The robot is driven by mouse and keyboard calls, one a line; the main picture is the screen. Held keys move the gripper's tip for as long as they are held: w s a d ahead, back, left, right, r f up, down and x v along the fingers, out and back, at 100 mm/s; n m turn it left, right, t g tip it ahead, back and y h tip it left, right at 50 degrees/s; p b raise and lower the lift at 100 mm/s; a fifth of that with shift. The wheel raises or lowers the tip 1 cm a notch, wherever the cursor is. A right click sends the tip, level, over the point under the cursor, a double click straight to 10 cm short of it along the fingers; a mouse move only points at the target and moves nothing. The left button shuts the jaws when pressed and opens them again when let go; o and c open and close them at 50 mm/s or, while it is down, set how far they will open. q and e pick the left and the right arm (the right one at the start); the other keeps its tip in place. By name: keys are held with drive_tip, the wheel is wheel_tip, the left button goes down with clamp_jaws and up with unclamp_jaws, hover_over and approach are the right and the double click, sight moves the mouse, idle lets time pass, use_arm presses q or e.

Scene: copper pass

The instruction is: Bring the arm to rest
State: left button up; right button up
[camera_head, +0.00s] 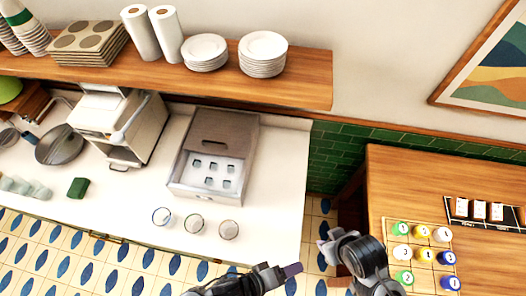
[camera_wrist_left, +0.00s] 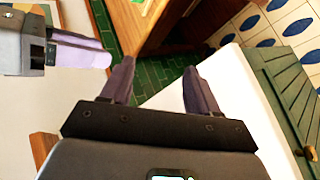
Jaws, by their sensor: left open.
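My left gripper (camera_head: 290,270) is at the bottom middle of the head view, over the gap between the white counter and the wooden table. In the left wrist view its two purple-grey fingers (camera_wrist_left: 160,82) stand wide apart with nothing between them. My right gripper (camera_head: 326,244) is just to its right in the head view, beside the left edge of the wooden table. Part of it shows at the upper left of the left wrist view (camera_wrist_left: 85,52); its jaw opening is not clear. I see no object held by the left gripper.
The white counter (camera_head: 270,215) holds three glasses near its front edge and a grey-topped tray unit (camera_head: 183,180). The wooden table (camera_head: 385,170) on the right carries a board of coloured numbered discs (camera_head: 415,285). A shelf (camera_head: 300,88) spans the back wall.

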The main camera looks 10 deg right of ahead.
use_arm(q)
drive_tip(key=w+a+r+n+t+y, duration=0.1)
drive_tip(key=w+a+t+y, duration=0.2)
drive_tip(key=a, duration=0.5)
drive_tip(key=w+a+r+n+t+y, duration=0.1)
drive_tip(key=w+a+r+t+y, duration=0.2)
drive_tip(key=a, duration=0.5)
drive_tip(key=s+a+r+m+g+y, duration=0.1)
drive_tip(key=a+m+g+y, duration=0.3)
drive_tip(key=a, duration=1)
drive_tip(key=shift+s+a+r+m+y+p, duration=0.15)
drive_tip(key=shift+s+a+m+y+p, duration=0.2)
drive_tip(key=shift+m, duration=0.65)
